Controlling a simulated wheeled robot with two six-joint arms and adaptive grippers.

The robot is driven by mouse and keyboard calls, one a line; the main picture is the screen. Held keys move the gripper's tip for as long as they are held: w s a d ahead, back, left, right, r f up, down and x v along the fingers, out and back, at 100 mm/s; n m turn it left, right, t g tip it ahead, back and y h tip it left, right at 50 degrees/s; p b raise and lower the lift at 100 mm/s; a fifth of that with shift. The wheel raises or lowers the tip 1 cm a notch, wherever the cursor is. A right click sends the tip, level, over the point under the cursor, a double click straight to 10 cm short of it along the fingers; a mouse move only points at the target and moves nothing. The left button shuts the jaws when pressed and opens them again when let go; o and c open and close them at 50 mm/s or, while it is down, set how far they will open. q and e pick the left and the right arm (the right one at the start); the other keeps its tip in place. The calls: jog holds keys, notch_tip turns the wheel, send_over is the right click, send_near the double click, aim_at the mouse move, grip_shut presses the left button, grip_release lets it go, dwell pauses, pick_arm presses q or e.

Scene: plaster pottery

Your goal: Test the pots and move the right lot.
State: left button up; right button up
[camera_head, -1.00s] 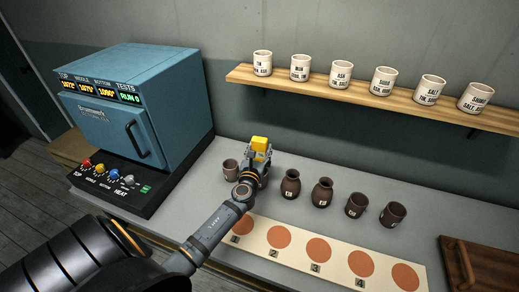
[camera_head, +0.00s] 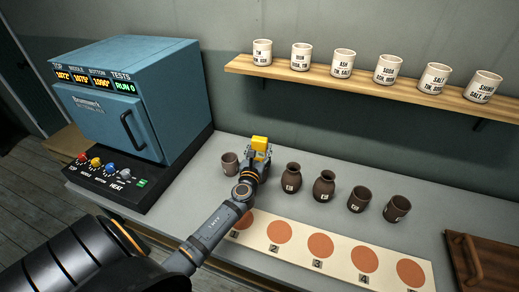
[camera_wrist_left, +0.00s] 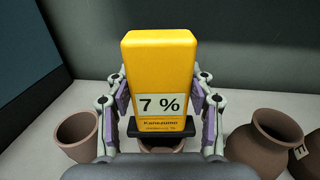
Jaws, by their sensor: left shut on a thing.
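My left gripper (camera_head: 257,160) is shut on a yellow meter (camera_head: 260,143). In the left wrist view the meter (camera_wrist_left: 160,55) reads 7 %. It is upright over a brown pot (camera_wrist_left: 160,146), which the meter and gripper partly hide; I cannot tell whether they touch. A greyish-brown cup (camera_head: 229,164) stands to its left. To its right stand darker pots: a narrow-necked one (camera_head: 292,178), a round-bellied vase (camera_head: 323,187) and cups (camera_head: 359,199) (camera_head: 397,208), with small letter tags too small to read. My right gripper is out of view.
A blue kiln (camera_head: 135,95) with coloured knobs stands at the left, its tests display showing RUN 0. A pale board (camera_head: 258,240) with numbered orange discs lies in front of the pots. White labelled cups stand on a wooden shelf (camera_head: 365,82). A brown wooden item (camera_head: 490,265) lies at the right.

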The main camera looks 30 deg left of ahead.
aim_at(260, 139)
pick_arm(q)
jog(key=shift+f+b, duration=0.4)
jog(key=shift+f, duration=0.1)
dwell(1.2)
jog(key=shift+r, duration=0.1)
notch_tip(260, 139, up, 7)
jog(key=p, duration=0.7)
dwell(0.3)
jog(key=s+d+f+m+h+b, duration=0.1)
jog(key=s+d+f+m+h, duration=0.1)
jog(key=s+d, duration=0.3)
jog(key=s+d+f+m+t+h+b, duration=0.1)
jog(key=s+d+f+h, duration=0.3)
jog(key=d, duration=0.9)
jog(key=shift+s+d+m+b, duration=0.2)
jog(key=shift+s+m+b, duration=0.4)
jog(key=shift+s, duration=0.55)
